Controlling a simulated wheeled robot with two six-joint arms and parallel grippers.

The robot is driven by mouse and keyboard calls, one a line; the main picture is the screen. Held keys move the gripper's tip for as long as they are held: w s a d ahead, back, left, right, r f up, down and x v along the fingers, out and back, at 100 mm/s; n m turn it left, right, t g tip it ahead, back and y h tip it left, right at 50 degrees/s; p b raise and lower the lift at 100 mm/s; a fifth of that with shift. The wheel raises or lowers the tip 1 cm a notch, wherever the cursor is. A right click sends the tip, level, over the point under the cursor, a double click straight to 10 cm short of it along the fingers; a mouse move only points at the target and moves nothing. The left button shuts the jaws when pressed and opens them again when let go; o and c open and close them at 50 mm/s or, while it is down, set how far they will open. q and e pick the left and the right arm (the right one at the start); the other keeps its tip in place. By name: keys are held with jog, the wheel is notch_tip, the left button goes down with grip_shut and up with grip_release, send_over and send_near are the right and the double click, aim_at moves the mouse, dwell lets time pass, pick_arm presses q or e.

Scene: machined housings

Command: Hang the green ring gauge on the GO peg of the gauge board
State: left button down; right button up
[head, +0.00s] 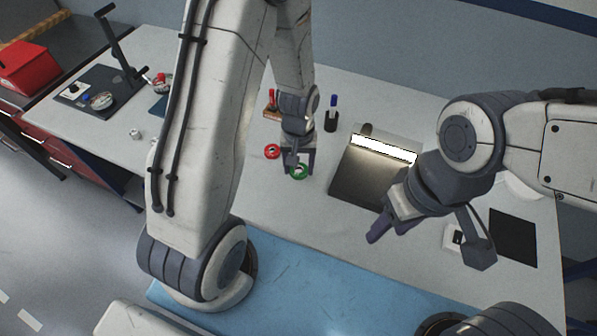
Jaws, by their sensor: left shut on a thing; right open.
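The green ring gauge (299,171) is at my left gripper's fingertips, over the middle of the white bench. My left gripper (298,163) points down and is shut on the ring; its fingers hide part of it. A red ring (272,152) is just left of it, apart from the gripper. My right gripper (378,229) is open and empty, in front of the dark plate. I cannot clearly make out the gauge board or its GO peg; my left arm hides part of the bench.
A dark plate with a bright light bar (384,148) stands right of the ring. A black holder with a blue-capped marker (331,121) is behind it. A black stand (120,48) stands on a dark mat at left. A blue mat (330,283) covers the front.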

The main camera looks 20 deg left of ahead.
aim_at(298, 174)
pick_arm(q)
jog(key=shift+w+a+f, duration=0.1)
jog(key=shift+a+f, duration=0.05)
jog(key=shift+f, duration=0.05)
jog(key=shift+f+p, duration=0.3)
jog(key=shift+f, duration=1.65)
jog(key=shift+f, duration=0.1)
jog(key=shift+f, duration=0.15)
jog(key=shift+c, duration=0.7)
grip_release()
jog(key=shift+r, duration=0.2)
